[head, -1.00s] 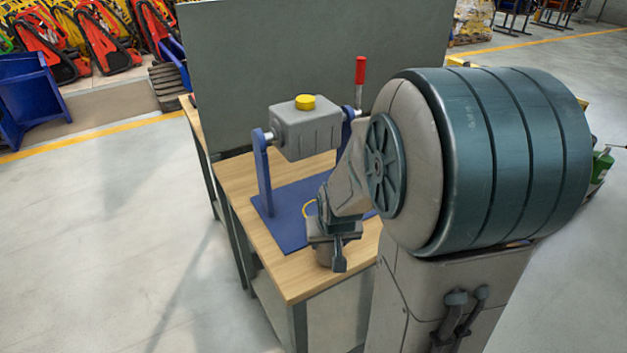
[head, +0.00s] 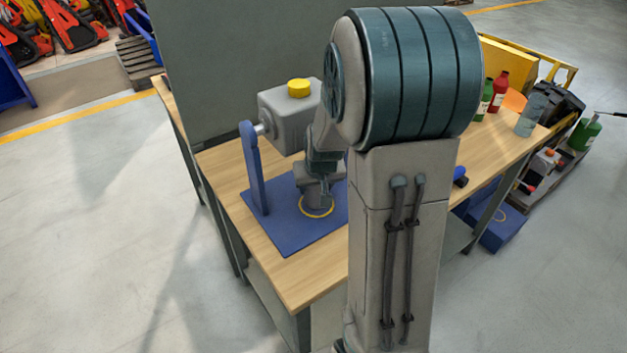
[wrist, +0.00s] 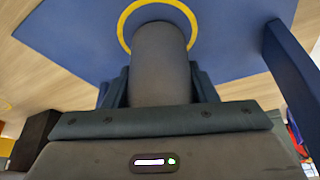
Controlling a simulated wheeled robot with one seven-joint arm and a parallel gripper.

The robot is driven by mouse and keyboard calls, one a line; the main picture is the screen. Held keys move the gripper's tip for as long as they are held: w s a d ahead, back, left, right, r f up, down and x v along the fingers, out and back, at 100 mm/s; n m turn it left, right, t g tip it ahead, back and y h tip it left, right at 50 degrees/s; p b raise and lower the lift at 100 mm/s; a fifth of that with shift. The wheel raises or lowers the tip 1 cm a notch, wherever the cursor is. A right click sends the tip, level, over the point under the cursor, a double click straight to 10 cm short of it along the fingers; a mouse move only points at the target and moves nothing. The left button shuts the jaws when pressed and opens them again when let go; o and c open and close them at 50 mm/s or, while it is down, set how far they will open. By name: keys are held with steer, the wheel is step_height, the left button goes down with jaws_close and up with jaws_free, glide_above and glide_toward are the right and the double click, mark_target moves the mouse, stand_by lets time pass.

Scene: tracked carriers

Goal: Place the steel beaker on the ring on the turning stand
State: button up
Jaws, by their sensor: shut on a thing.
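The steel beaker (head: 314,202) is dark grey and upright, held in my gripper (head: 320,188). In the wrist view the beaker (wrist: 160,62) stands between the two fingers, with its far end inside the outline of the yellow ring (wrist: 121,30). In the head view the ring (head: 316,217) shows around the front of the beaker's foot. I cannot tell whether the beaker touches the plate. The turning stand has a blue base plate (head: 283,236), a blue post (head: 255,170) and a grey block (head: 287,115) with a yellow knob (head: 299,88). My arm hides the stand's right side.
The stand is on a wooden table (head: 300,287) with a grey panel (head: 230,50) behind it. The grey block is close to my wrist. A green bottle (head: 484,99), a red bottle (head: 498,92) and a clear container (head: 530,115) stand at the table's right end.

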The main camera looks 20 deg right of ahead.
steer(key=shift+s, duration=0.4)
steer(key=shift+w+a+f, duration=0.1)
steer(key=shift+w+f, duration=0.05)
steer(key=shift+f, duration=0.2)
steer(key=o, duration=1)
steer(key=shift+r, duration=0.1)
steer(key=shift+r, duration=0.55)
steer(key=s+d+p+v, duration=0.1)
steer(key=v, duration=1)
steer(key=s+a, duration=0.3)
steer(key=s, duration=0.1)
steer(key=s+a+n+g, duration=0.1)
steer(key=s+a, duration=0.2)
steer(key=s, duration=0.2)
steer(key=s+a+n+y, duration=0.1)
steer(key=s+a, duration=0.3)
steer(key=s, duration=0.1)
steer(key=shift+s+r+g, duration=0.25)
steer(key=shift+r+g, duration=0.1)
steer(key=shift+g, duration=0.05)
